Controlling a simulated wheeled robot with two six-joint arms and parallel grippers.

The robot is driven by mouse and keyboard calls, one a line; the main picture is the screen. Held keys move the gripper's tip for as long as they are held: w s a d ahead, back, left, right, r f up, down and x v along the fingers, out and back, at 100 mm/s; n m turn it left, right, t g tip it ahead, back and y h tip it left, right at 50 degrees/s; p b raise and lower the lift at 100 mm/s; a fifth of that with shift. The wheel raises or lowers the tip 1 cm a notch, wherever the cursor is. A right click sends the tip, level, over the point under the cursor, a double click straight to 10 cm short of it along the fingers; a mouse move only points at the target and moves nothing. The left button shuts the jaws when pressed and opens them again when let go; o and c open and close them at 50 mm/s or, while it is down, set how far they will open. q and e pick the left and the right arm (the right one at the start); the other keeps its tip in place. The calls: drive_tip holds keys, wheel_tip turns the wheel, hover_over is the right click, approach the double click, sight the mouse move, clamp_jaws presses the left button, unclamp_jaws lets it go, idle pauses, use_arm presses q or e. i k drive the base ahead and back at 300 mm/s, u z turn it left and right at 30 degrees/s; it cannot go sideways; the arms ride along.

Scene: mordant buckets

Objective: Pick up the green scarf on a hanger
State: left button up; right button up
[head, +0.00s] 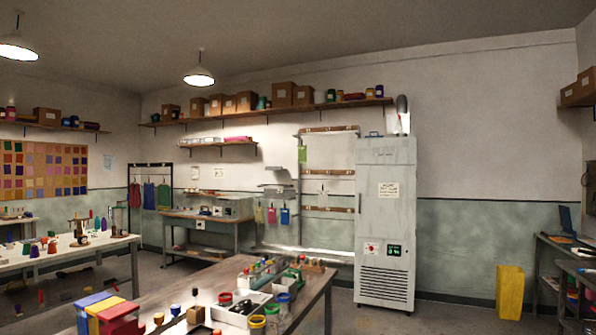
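A green cloth (149,196), which looks like the green scarf, hangs on a dark rack (150,164) against the far wall, left of centre. Neither of my grippers is in view.
A crowded worktable (170,290) with jars and coloured boxes stands in the foreground. A white table (60,255) with small items stands at left, and a grey bench (205,221) stands right of the rack. A tall grey cabinet (385,230) and yellow bin (510,292) stand at right.

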sight(302, 150)
drive_tip(key=z, duration=0.25)
drive_tip(key=i, duration=2.7)
drive_tip(key=z, duration=0.6)
drive_tip(key=i, duration=1.95)
drive_tip(key=z, duration=0.25)
drive_tip(key=i, duration=1.9)
drive_tip(key=u, duration=1.05)
drive_tip(key=i, duration=1.45)
drive_tip(key=u, duration=1.2)
drive_tip(key=i, duration=1.95)
drive_tip(key=u, duration=0.25)
